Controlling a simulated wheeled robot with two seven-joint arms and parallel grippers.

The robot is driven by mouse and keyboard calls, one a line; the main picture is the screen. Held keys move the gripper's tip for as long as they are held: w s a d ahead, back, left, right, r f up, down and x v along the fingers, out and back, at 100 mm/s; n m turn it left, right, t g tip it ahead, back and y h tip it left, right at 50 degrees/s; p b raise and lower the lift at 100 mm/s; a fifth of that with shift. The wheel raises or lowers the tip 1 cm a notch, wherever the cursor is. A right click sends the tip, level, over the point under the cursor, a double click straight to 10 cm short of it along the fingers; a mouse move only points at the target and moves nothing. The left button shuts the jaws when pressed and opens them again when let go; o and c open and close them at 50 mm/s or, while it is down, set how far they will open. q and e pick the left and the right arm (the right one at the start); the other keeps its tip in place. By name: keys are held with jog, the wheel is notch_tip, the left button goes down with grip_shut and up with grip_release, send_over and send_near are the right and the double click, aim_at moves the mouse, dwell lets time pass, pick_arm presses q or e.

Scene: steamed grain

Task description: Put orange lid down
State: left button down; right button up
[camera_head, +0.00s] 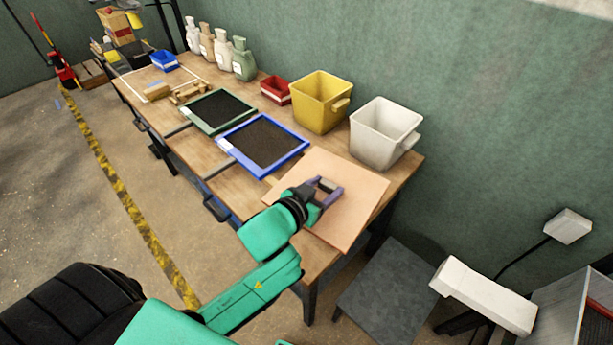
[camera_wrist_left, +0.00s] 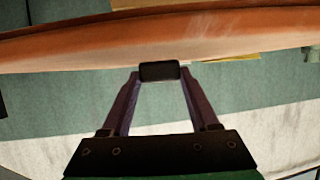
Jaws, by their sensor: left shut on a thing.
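The orange lid (camera_head: 348,221) is a flat, square, pale orange board at the near right end of the workbench. My left gripper (camera_head: 325,188) is over the middle of the lid and shut on its dark handle. In the left wrist view the fingers (camera_wrist_left: 160,78) close on the black handle (camera_wrist_left: 159,70), and the lid (camera_wrist_left: 80,45) spans the top of the picture. The lid covers that end of the bench, and I cannot tell whether it touches the surface. My right gripper is not in view.
The wooden workbench (camera_head: 233,187) holds a blue-framed sieve (camera_head: 303,149), a green-framed sieve (camera_head: 190,108), a yellow bin (camera_head: 318,100), a white bin (camera_head: 380,134) and a red box (camera_head: 275,90). Several bottles (camera_head: 243,62) stand farther back. A grey stand (camera_head: 387,290) is below the bench's near end.

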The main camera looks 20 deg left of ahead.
pick_arm(q)
jog(key=shift+m+h, duration=0.9)
jog(key=w+r, duration=0.1)
jog(key=w, duration=0.1)
jog(key=w+r, duration=0.3)
jog(key=w, duration=0.1)
jog(key=shift+w+a+r+b, duration=0.1)
jog(key=shift+a+r+b, duration=0.2)
jog(key=shift+a+r, duration=0.05)
jog(key=w+a+r, duration=0.3)
jog(key=r, duration=0.1)
jog(key=shift+g, duration=0.3)
notch_tip(320, 180, down, 20)
jog(key=shift+w+a+r+b, duration=0.1)
jog(key=shift+w+r+b, duration=0.1)
jog(key=shift+b, duration=0.2)
jog(key=shift+f, duration=0.1)
jog(key=shift+c, duration=0.6)
grip_release()
jog(key=shift+s, duration=0.1)
